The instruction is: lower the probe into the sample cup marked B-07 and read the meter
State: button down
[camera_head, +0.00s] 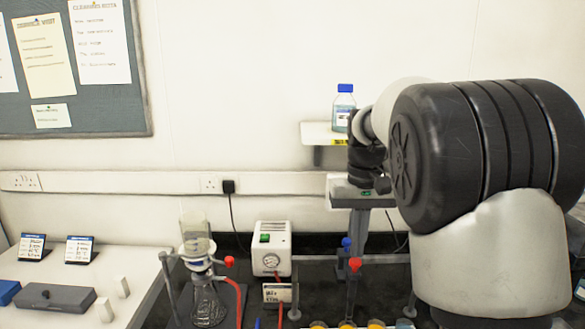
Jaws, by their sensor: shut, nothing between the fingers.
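My gripper (357,238) hangs in front of the back wall, pointing down, its grey fingers shut with nothing between them. Its tips are near a blue knob and a red knob, and I cannot tell whether they touch. Several small round yellow tops (347,325) show at the bottom edge, cut off by the frame; I cannot tell whether they are sample cups. No B-07 mark is readable. A white box with a round dial (271,249) stands left of my gripper; I cannot tell whether it is the meter. I cannot make out a probe.
A clamped glass flask (207,300) with a red hose stands at left centre. My arm covers much of the right side. A shelf (320,133) holds a blue-capped bottle (344,108). The white left bench (70,268) holds cards and a grey box (55,298).

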aim_at(355, 267)
jog(key=shift+f, duration=0.1)
jog(key=shift+f+b, duration=2)
jog(key=shift+f, duration=1.2)
notch_tip(355, 267, up, 7)
jog(key=p, duration=0.6)
jog(key=shift+r, duration=0.1)
